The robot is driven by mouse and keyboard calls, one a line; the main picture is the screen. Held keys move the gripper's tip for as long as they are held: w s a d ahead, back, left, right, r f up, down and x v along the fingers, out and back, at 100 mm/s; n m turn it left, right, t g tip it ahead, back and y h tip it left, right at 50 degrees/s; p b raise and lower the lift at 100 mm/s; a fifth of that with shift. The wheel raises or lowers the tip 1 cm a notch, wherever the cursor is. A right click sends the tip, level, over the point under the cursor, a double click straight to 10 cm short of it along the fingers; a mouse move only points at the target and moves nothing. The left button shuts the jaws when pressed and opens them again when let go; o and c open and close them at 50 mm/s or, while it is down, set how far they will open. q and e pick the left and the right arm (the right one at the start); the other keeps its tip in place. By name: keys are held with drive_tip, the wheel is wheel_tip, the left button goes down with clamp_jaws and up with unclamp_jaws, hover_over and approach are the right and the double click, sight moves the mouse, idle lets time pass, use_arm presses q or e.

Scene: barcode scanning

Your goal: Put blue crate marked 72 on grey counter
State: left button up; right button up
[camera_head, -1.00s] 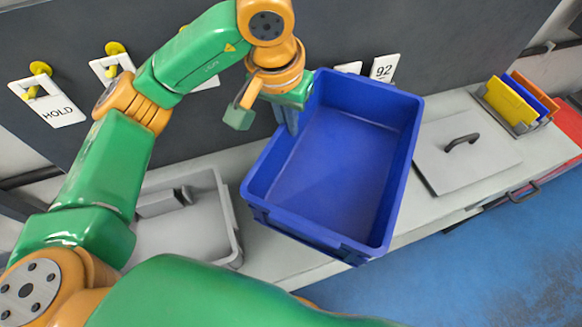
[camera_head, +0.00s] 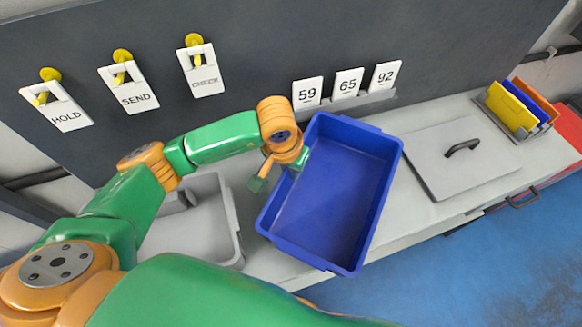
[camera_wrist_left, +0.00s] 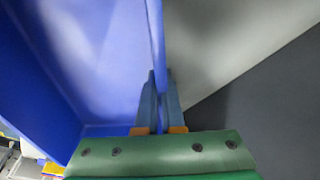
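The blue crate (camera_head: 335,200) is open-topped and looks empty in the head view, tilted in the picture over the grey counter (camera_head: 440,215). No number shows on its visible sides. My left gripper (camera_head: 298,163) is at the crate's left rim. In the left wrist view, the fingers of my left gripper (camera_wrist_left: 161,85) lie on both sides of the crate's thin wall (camera_wrist_left: 157,40), shut on it. Whether the crate's underside touches the counter cannot be told. My right gripper is not in view.
A grey bin (camera_head: 222,222) stands left of the crate. A grey lid with a black handle (camera_head: 462,155) lies to the right, near a rack of coloured folders (camera_head: 515,105). Cards 59, 65 and 92 (camera_head: 345,85) stand behind; HOLD, SEND and CHECK tags (camera_head: 133,88) hang on the wall.

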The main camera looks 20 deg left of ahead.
use_arm(q)
drive_tip(key=o, duration=0.4)
drive_tip(key=shift+s+r, duration=0.1)
drive_tip(key=shift+o, duration=0.2)
drive_tip(key=shift+r, duration=0.45)
drive_tip(key=v, duration=1.1)
drive_tip(key=shift+s+b, duration=0.1)
drive_tip(key=shift+b, duration=0.25)
